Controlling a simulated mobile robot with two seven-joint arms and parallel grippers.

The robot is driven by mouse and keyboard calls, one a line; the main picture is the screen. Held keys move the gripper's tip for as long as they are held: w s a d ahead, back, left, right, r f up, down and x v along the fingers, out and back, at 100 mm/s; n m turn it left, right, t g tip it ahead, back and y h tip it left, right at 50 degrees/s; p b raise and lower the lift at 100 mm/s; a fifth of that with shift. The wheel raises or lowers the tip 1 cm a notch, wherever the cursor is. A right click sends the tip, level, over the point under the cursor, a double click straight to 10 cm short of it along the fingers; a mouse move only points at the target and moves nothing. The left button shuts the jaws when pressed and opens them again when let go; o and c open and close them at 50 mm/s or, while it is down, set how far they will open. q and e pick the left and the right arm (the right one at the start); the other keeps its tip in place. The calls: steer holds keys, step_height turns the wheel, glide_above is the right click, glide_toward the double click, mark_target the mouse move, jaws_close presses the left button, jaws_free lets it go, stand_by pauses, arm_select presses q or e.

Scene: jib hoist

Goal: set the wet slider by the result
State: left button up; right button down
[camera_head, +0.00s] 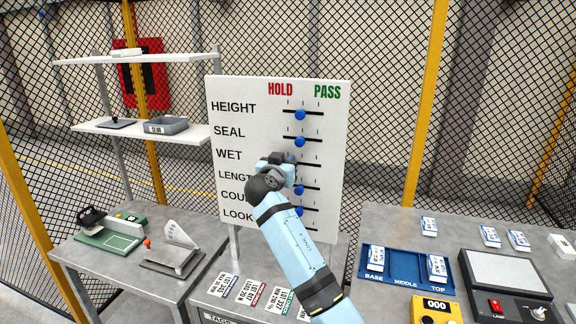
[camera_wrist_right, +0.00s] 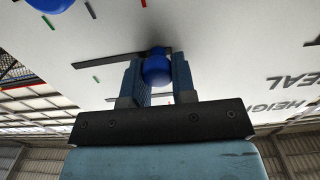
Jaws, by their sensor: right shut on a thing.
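The white board (camera_head: 228,90) carries rows of blue slider knobs, with HOLD in red at left and PASS in green at right. My right gripper (camera_head: 284,164) is at the WET row and covers much of it. In the right wrist view, its fingers are shut on the blue wet slider knob (camera_wrist_right: 157,70). The slot bar (camera_wrist_right: 105,61) runs out to one side, and the knob sits near its red-tick end, away from the green tick. The height knob (camera_head: 300,115), seal knob (camera_head: 300,142) and length knob (camera_head: 299,190) are near mid-slot. My left gripper is out of view.
A grey table at right holds a blue tray (camera_head: 405,283) marked BASE, MIDDLE, TOP, with packets, a yellow device (camera_head: 436,309) reading 000 and a plate device (camera_head: 503,275) with a red switch. Tags (camera_head: 254,294) lie below the board. Shelves (camera_head: 140,130) stand at left.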

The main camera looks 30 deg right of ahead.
steer(key=c, duration=1.2)
jaws_free()
steer(key=shift+a+r, duration=0.1)
steer(key=shift+o, duration=1.4)
steer(key=shift+w, duration=0.15)
steer(key=shift+s+a, duration=0.2)
steer(key=b+v, duration=0.4)
steer(key=v, duration=0.9)
steer(key=shift+a, duration=0.15)
steer(key=shift+s, duration=0.1)
